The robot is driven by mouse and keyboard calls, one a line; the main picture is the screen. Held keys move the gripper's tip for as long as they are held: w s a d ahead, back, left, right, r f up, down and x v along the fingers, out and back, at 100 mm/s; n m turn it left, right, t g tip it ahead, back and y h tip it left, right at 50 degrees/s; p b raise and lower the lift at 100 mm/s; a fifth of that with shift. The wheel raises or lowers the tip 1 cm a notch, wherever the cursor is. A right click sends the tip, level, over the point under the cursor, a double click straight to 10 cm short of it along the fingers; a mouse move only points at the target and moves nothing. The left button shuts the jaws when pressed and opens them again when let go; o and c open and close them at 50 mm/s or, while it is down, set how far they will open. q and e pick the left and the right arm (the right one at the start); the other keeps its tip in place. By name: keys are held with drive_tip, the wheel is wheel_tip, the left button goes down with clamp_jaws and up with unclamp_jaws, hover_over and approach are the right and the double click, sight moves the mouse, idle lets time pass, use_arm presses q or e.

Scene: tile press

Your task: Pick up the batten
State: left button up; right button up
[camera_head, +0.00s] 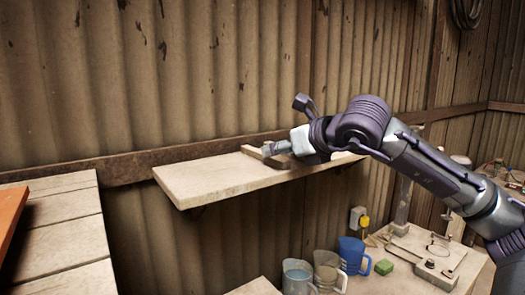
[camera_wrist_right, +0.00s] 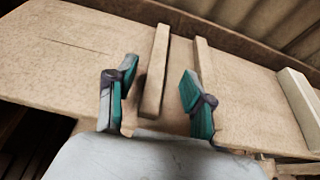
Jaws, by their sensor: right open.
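Two thin wooden strips lie on a wall shelf. In the right wrist view, one batten (camera_wrist_right: 154,100) lies lengthwise between the fingers of my right gripper (camera_wrist_right: 158,80). The second strip (camera_wrist_right: 203,60) lies roughly parallel, partly hidden by the right-hand finger. My right gripper is open, with teal pads standing apart from the batten on both sides. In the head view, my right gripper (camera_head: 269,150) is low over the shelf (camera_head: 205,182), and part of a strip (camera_head: 250,150) shows beside it. The gripper hides most of the rest. My left gripper is not in view.
A corrugated wall (camera_head: 200,75) stands right behind the shelf. A paler block (camera_wrist_right: 297,100) lies on the shelf at the right of the wrist view. The shelf's left end is clear.

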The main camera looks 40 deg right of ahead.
drive_tip(key=p+x, duration=0.3)
drive_tip(key=x, duration=0.1)
drive_tip(key=shift+a+f, duration=0.1)
drive_tip(key=shift+w+f, duration=0.15)
drive_tip(key=shift+w, duration=0.05)
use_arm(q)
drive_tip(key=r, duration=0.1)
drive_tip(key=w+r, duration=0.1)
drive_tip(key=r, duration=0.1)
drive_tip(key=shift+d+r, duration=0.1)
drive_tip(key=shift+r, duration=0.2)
use_arm(e)
drive_tip(key=shift+s, duration=0.1)
drive_tip(key=shift+c, duration=0.8)
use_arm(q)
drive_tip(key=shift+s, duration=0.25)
use_arm(e)
clamp_jaws()
